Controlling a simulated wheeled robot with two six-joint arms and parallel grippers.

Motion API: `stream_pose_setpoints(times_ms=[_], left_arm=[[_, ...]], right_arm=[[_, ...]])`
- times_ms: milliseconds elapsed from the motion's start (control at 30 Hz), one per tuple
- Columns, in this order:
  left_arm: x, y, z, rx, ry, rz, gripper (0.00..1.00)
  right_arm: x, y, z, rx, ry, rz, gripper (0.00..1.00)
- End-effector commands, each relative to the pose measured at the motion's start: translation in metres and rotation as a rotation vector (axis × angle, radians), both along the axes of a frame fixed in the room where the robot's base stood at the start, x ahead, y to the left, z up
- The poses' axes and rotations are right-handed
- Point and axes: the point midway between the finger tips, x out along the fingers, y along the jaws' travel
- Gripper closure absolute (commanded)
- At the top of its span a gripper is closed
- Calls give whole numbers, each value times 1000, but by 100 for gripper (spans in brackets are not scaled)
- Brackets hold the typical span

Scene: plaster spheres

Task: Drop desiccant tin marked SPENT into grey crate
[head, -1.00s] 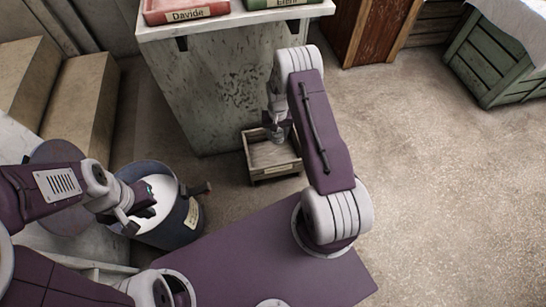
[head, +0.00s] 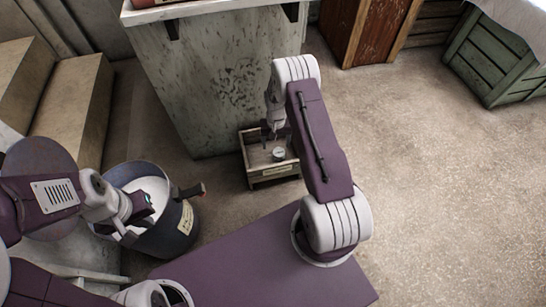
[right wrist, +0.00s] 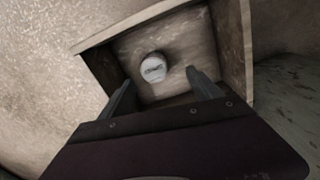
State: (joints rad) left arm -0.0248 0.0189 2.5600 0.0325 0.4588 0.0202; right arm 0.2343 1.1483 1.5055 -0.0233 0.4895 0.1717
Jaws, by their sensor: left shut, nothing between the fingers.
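A small round pale tin (head: 279,154) lies on the floor of the weathered grey-brown wooden crate (head: 254,179). In the right wrist view the tin (right wrist: 153,69) shows dark lettering on its top, too small to read. The crate's wall (right wrist: 236,45) rises around it there. My right gripper (head: 275,133) is over the crate with its fingers apart and empty. In the right wrist view its fingers (right wrist: 158,80) stand spread, with the tin beyond them. My left gripper (head: 140,209) is shut and empty over the blue-grey bucket.
The bucket (head: 181,228) holds white material and has a pale label. A worn pale cabinet (head: 210,90) stands directly behind the crate. A green crate (head: 490,65) and brown wooden furniture (head: 362,30) are at the back right. The floor (head: 430,190) at right is clear.

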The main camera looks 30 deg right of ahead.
Motion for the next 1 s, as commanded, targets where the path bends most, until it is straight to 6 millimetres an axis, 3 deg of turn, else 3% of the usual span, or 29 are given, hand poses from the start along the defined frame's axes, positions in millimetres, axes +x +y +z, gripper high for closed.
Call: stream_pose_setpoints(times_ms=[267,600,700,1000], left_arm=[[0,0,6,0,0,0,100],[0,0,58,0,0,0,100],[0,0,66,0,0,0,100],[0,0,63,0,0,0,100]], right_arm=[[0,0,8,0,0,0,27],[0,1,79,0,0,0,27],[1,1,91,0,-1,0,27],[0,1,90,0,0,0,27]])
